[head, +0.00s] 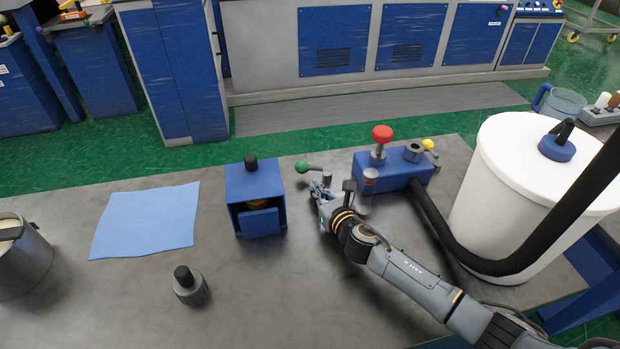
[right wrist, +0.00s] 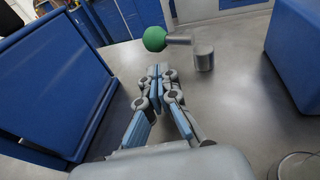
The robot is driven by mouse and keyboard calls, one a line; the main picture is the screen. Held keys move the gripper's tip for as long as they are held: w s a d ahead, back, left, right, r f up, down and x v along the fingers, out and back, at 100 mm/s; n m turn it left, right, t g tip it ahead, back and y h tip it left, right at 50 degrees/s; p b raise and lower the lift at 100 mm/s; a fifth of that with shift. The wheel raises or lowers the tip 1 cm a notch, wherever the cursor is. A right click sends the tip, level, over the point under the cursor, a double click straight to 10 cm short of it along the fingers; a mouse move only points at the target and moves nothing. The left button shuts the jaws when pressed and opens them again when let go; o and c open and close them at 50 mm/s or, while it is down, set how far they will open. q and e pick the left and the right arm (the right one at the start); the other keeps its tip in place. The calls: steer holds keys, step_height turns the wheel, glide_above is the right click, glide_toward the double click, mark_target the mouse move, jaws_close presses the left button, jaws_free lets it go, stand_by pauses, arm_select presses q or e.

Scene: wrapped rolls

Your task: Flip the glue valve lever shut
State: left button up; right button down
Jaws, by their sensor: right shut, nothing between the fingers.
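A lever with a green ball knob (head: 302,166) sticks out level to the left from a short grey post (head: 327,177) on the table. In the right wrist view the green ball (right wrist: 155,38) is just beyond the fingertips, with the rod running right to the post (right wrist: 203,57). My right gripper (head: 317,188) is shut and empty, on the near side of the lever; the wrist view shows its fingers (right wrist: 159,72) together and a gap to the ball. The valve block (head: 393,168) is blue, with a red knob (head: 382,133) and a yellow ball (head: 429,144). My left gripper is not in view.
A blue box (head: 255,184) stands left of my right gripper. A white drum (head: 490,205) with a black hose (head: 470,254) stands at the right. A blue cloth (head: 145,221), a dark-capped jar (head: 190,288) and a metal pot (head: 22,265) are on the left.

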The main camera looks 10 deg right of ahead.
mark_target(305, 171)
steer(key=shift+w+a+r, duration=0.15)
steer(key=shift+w+a, duration=0.05)
steer(key=shift+w, duration=0.8)
steer(key=shift+w+a+r, duration=0.1)
steer(key=shift+w+a, duration=0.1)
steer(key=shift+w, duration=0.75)
steer(key=shift+w+a+m+h, duration=0.15)
steer(key=shift+w+m+h, duration=0.15)
steer(key=shift+m+h, duration=0.45)
steer(key=shift+w+a+m+t+h+b, duration=0.15)
steer(key=shift+w+m+t+h+b, duration=0.2)
steer(key=shift+m+h, duration=0.55)
steer(key=h, duration=0.1)
steer(key=w+m+h, duration=0.1)
steer(key=h, duration=0.1)
steer(key=shift+a, duration=0.1)
steer(key=shift+w+d+r, duration=0.15)
steer(key=shift+w+d, duration=0.1)
steer(key=shift+w, duration=0.35)
steer(key=shift+w+d+r, duration=0.1)
steer(key=shift+w+d, duration=0.1)
steer(key=shift+w, duration=0.4)
steer(key=shift+x, duration=0.85)
steer(key=shift+w+d+f, duration=0.1)
steer(key=shift+w+d, duration=0.1)
steer(key=shift+d, duration=0.35)
